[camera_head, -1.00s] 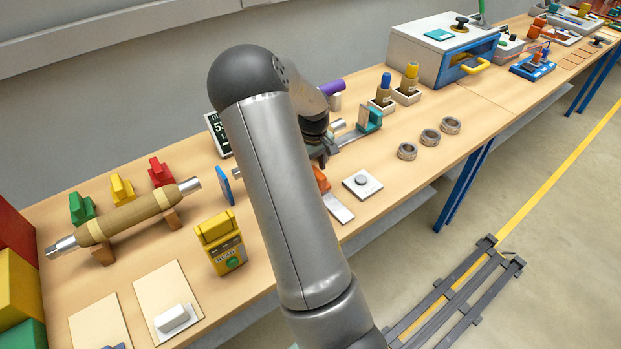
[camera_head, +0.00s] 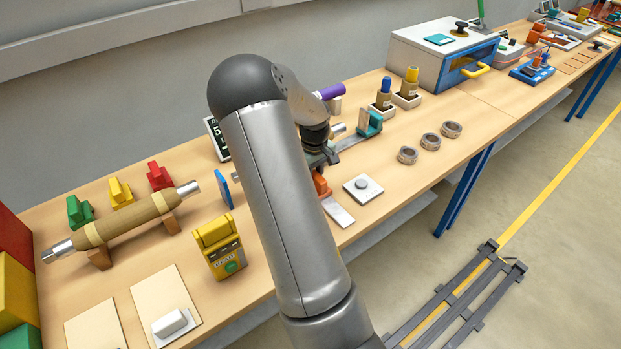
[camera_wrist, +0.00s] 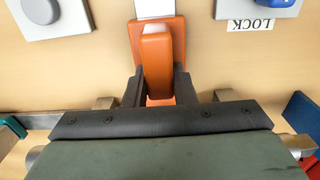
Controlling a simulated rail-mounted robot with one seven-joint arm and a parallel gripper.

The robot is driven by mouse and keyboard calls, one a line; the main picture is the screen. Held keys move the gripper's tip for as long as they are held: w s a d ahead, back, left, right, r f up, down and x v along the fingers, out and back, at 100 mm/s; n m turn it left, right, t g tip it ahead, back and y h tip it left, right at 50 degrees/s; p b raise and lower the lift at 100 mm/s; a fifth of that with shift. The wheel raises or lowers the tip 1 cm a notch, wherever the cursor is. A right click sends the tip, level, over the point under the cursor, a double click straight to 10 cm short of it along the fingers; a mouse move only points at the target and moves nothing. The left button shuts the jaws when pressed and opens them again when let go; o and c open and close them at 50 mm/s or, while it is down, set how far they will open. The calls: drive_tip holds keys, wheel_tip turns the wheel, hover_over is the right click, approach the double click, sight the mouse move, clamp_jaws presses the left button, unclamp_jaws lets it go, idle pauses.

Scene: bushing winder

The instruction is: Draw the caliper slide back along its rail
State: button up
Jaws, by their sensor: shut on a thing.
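The orange caliper slide (camera_wrist: 155,28) has a raised grip and sits on a pale metal strip, its rail (camera_wrist: 155,7), in the wrist view. My gripper (camera_wrist: 157,76) is shut on the raised grip, with one dark finger on each side. In the head view the orange slide (camera_head: 321,183) shows only in part beside my arm, with the pale rail (camera_head: 338,213) reaching toward the bench's front edge. My fingers are mostly hidden there by my own arm.
A white plate with a grey knob (camera_head: 362,187) lies right of the rail. A teal block (camera_head: 370,124), several metal rings (camera_head: 408,155) and a yellow box (camera_head: 219,247) stand nearby. A LOCK label (camera_wrist: 250,24) lies beside a blue-knobbed plate (camera_wrist: 257,8).

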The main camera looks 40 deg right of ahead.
drive_tip(key=shift+s+a+b, duration=0.15)
drive_tip(key=shift+s+b, duration=1.4)
drive_tip(key=shift+s, duration=3.35)
drive_tip(key=o, duration=1.1)
drive_tip(key=shift+c, duration=0.2)
drive_tip(key=shift+r, duration=0.1)
wheel_tip(320, 180, up, 17)
drive_tip(key=b, duration=0.1)
drive_tip(key=shift+r, duration=0.15)
